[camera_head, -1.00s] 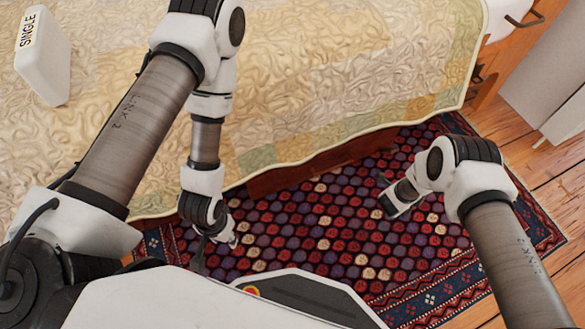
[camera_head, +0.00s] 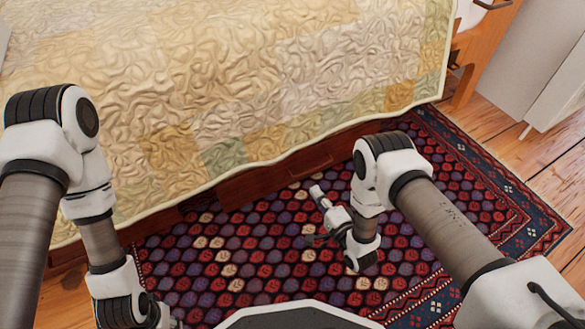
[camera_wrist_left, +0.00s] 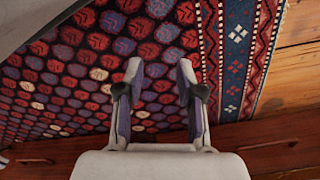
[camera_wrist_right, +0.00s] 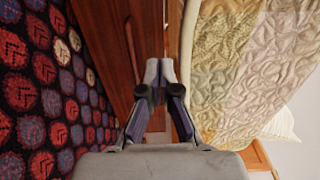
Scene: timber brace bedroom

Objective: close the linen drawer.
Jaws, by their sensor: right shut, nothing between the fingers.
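A red-brown wooden drawer front (camera_head: 275,181) shows below the quilt's hanging edge in the head view. The quilt hides its upper part, so I cannot tell how far it stands out. My right gripper (camera_head: 318,193) is shut and empty, above the rug just in front of this drawer. In the right wrist view, the shut fingers (camera_wrist_right: 160,72) point along the wooden drawer front (camera_wrist_right: 108,35); contact cannot be told. My left gripper (camera_wrist_left: 160,82) is open and empty over the rug. Its wrist view shows wooden fronts with bar handles (camera_wrist_left: 268,144) along the bottom.
The quilted bed (camera_head: 270,75) fills the back of the head view. A patterned rug (camera_head: 225,265) covers the floor before it. Bare floorboards (camera_head: 545,160) and a pale cabinet (camera_head: 530,70) lie to the right.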

